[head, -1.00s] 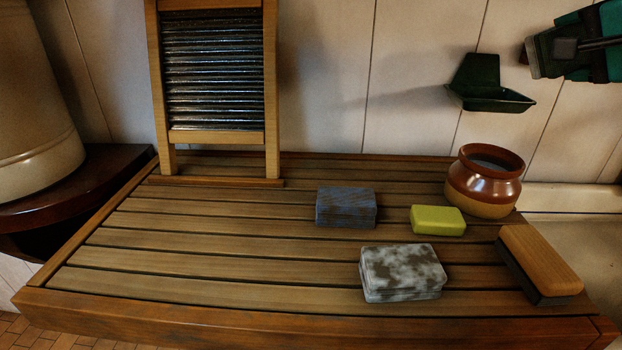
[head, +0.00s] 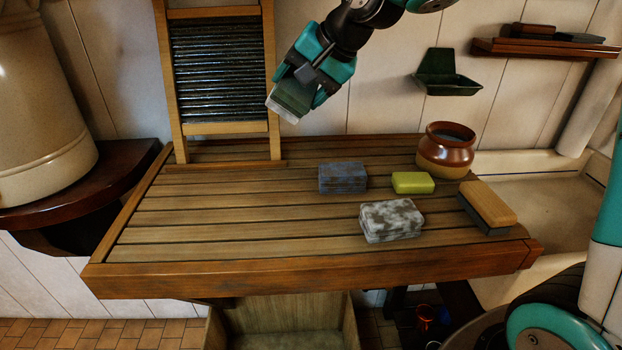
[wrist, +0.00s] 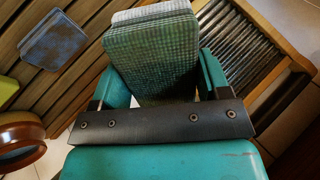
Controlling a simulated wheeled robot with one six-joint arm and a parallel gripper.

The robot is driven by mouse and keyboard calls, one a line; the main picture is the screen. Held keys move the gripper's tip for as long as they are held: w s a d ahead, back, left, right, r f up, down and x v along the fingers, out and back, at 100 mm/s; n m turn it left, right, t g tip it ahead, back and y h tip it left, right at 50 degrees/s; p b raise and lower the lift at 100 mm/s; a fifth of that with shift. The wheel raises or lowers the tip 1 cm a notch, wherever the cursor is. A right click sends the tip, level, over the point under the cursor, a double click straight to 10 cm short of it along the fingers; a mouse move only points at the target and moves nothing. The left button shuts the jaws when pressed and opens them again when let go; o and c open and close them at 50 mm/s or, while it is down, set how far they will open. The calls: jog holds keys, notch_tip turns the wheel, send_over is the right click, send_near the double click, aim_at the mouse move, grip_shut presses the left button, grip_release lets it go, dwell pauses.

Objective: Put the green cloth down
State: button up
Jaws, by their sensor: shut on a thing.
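My gripper (head: 304,80) is shut on the green cloth (head: 290,99) and holds it in the air above the back of the slatted wooden board (head: 190,232), in front of the washboard. In the wrist view the green cloth (wrist: 150,62) is a thick folded pad with a fine check and a pale far end, gripped between the teal fingers. Its lower part is hidden by the gripper. A blue-grey folded cloth (head: 343,178) and a mottled grey-white one (head: 391,220) lie on the board, with a yellow-green block (head: 413,183) beside them.
The washboard (head: 222,75) stands at the back left of the board. A brown pot (head: 446,150) and a wooden brush (head: 487,207) are at the right. A green wall dish (head: 448,85) hangs behind. The board's left and front-left slats are bare.

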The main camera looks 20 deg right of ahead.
jog(key=s+f+n+g+h+p, duration=0.1)
jog(key=s+n+g+h+p, duration=0.4)
jog(key=s, duration=0.5)
jog(key=shift+n+g, duration=0.7)
jog(key=shift+n, duration=0.2)
jog(key=shift+a, duration=0.1)
notch_tip(320, 180, down, 20)
jog(key=p, duration=0.5)
jog(key=shift+r, duration=0.15)
jog(key=o, duration=1)
